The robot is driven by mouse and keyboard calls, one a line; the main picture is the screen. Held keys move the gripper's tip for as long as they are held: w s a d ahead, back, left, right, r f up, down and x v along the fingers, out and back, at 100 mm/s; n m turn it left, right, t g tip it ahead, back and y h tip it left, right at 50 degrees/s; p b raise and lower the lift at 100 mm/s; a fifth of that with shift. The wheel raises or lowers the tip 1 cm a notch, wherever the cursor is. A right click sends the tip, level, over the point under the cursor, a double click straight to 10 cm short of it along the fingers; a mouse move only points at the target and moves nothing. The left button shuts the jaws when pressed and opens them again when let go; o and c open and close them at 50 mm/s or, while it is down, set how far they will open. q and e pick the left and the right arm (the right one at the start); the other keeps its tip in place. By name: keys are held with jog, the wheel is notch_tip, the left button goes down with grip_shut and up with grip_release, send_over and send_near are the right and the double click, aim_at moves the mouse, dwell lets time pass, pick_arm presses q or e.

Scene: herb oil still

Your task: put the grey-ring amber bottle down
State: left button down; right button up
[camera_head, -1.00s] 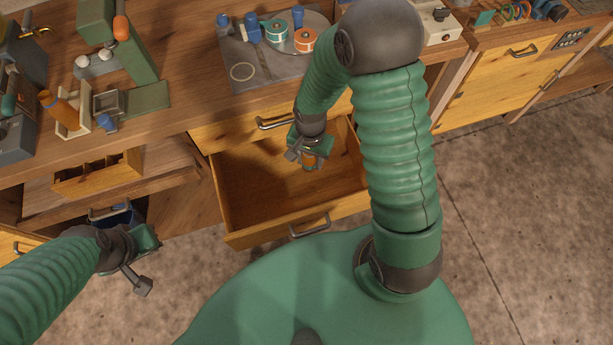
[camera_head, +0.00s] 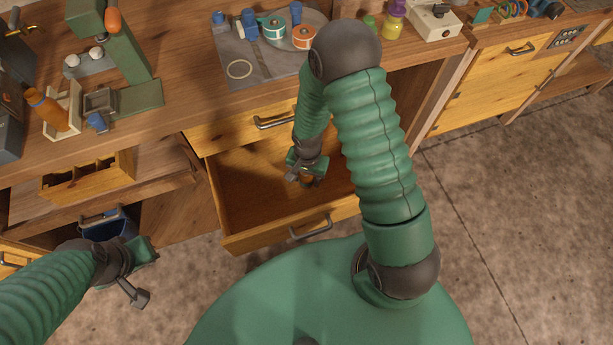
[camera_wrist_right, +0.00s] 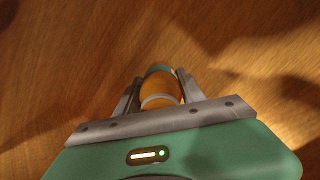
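The amber bottle (camera_wrist_right: 162,88) shows in the right wrist view with a pale grey ring around it and a greenish end. My right gripper (camera_wrist_right: 158,92) is shut on it, one finger close on each side. In the head view the right gripper (camera_head: 306,180) points down inside the open drawer (camera_head: 260,200), and only a little of the bottle (camera_head: 308,183) shows beneath it. I cannot tell whether the bottle touches the drawer floor. My left gripper (camera_head: 145,275) is at the lower left, away from the bottle; its finger opening is unclear.
The drawer's front wall with its handle (camera_head: 311,227) is on the near side, and its floor looks otherwise clear. The bench top above holds a grey mat (camera_head: 265,68) with tape rolls and blue-capped items. A wooden divided tray (camera_head: 88,176) sits on the left.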

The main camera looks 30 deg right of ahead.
jog(key=shift+o, duration=0.9)
jog(key=shift+d, duration=0.25)
pick_arm(q)
jog(key=shift+d+r, duration=0.1)
jog(key=shift+d, duration=0.2)
jog(key=shift+a, duration=0.2)
pick_arm(e)
jog(key=shift+a, duration=0.2)
pick_arm(q)
jog(key=shift+d, duration=0.1)
pick_arm(e)
jog(key=shift+d, duration=0.1)
